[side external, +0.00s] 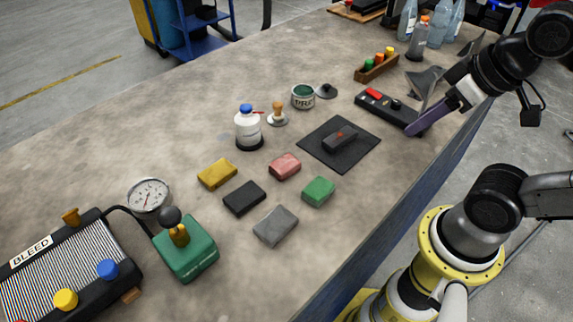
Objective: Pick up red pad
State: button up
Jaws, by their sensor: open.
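The red pad (285,166) is a small pinkish-red block lying flat on the workbench, near the middle of the view. A green pad (318,191) lies to its right and nearer, a black pad (244,198) to its left and nearer, a yellow pad (217,174) further left, and a grey pad (275,226) nearer the camera. My gripper (425,118) is at the right, near the bench edge, well away from the red pad. It is open, with a purple-grey finger showing; its other finger is hard to make out.
A black mat (359,158) with a dark block (340,138) lies right of the red pad. A white bottle (248,128), a stamp (277,114) and a tin (303,97) stand behind. A green box with a knob (186,248) and gauge (149,195) are left.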

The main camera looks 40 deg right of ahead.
jog(key=o, duration=0.7)
jog(key=shift+c, duration=0.2)
